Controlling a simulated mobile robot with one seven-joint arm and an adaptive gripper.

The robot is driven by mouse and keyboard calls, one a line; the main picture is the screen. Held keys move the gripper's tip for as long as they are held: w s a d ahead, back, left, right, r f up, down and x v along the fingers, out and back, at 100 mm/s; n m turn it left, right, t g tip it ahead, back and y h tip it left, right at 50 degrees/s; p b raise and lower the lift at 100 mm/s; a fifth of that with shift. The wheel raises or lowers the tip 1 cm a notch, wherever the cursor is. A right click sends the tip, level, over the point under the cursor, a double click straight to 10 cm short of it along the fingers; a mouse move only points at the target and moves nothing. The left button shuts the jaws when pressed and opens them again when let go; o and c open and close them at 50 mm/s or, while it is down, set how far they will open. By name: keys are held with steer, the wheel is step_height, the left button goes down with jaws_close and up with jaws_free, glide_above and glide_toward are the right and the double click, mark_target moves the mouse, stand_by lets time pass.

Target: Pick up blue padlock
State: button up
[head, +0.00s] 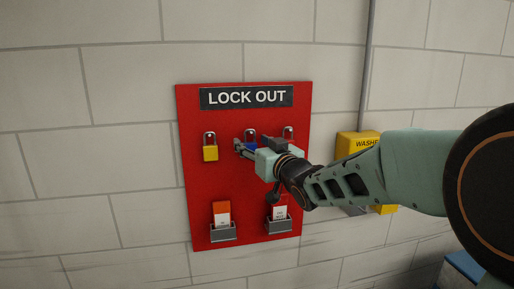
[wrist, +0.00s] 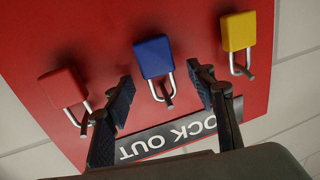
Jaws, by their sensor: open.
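The blue padlock (wrist: 153,58) hangs by its metal shackle on the red lock out board (head: 199,110). In the wrist view it sits between and just beyond the two fingertips of my gripper (wrist: 160,85), apart from both. In the head view the blue padlock (head: 250,146) is mostly hidden behind my gripper (head: 240,147). My gripper is open and empty, close in front of the board.
A yellow padlock (head: 210,153) hangs to the left in the head view. A red padlock (wrist: 63,87) hangs on the other side, close to a finger. Two tag holders (head: 223,232) sit low on the board. A yellow washer box (head: 357,140) is right of it.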

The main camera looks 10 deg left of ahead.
jaws_close()
stand_by(0.4)
steer(key=shift+a+r, duration=0.1)
steer(key=shift+r, duration=0.15)
